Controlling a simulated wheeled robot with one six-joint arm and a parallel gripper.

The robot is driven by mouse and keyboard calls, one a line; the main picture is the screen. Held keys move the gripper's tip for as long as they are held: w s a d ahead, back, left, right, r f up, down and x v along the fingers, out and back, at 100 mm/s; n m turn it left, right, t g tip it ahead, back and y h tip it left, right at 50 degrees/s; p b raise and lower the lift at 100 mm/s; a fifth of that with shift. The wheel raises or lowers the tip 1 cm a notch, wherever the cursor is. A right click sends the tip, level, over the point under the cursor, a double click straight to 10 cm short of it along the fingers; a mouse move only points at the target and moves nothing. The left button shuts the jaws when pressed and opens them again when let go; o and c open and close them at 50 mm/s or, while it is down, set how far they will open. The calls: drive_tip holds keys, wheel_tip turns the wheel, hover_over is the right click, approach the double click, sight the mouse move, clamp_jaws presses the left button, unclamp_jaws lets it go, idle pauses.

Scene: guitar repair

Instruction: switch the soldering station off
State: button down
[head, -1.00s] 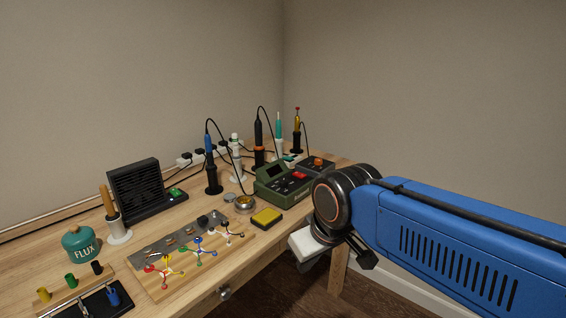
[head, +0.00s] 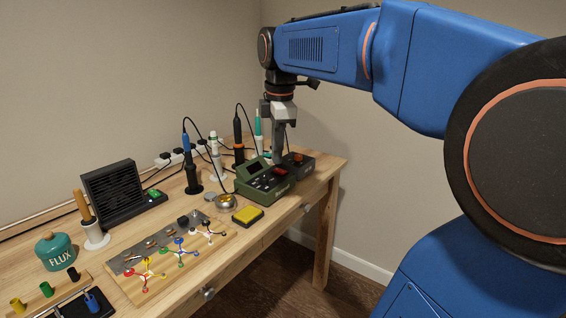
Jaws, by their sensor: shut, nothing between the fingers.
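The soldering station (head: 258,193) is a green box with a dark display and several dark controls on its sloped top, standing toward the right end of the bench. Its red rocker switch (head: 281,171) is at the right of the top face. My gripper (head: 278,162) points straight down with its fingers shut and empty. Its tips are at or just above the red switch and partly hide it. I cannot tell whether they touch it, nor which way the switch is set.
A dark box with an orange-red knob (head: 299,157) stands right behind the station. Upright irons in stands, including a blue-handled one (head: 189,160), with looping cables, crowd the left and back. A yellow sponge (head: 248,214) lies in front. The wooden bench (head: 328,164) is bare at its right end.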

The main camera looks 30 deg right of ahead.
drive_tip(key=w+d+r+n+g, duration=0.1)
drive_tip(key=w+d+r+n, duration=0.4)
drive_tip(key=w+d+n, duration=0.2)
drive_tip(key=w+d, duration=0.1)
drive_tip(key=w, duration=0.1)
drive_tip(key=shift+w+n+g, duration=0.3)
drive_tip(key=shift+n, duration=0.1)
drive_tip(key=shift+w+r, duration=0.1)
drive_tip(key=shift+w+a+r, duration=0.2)
drive_tip(key=shift+w, duration=0.4)
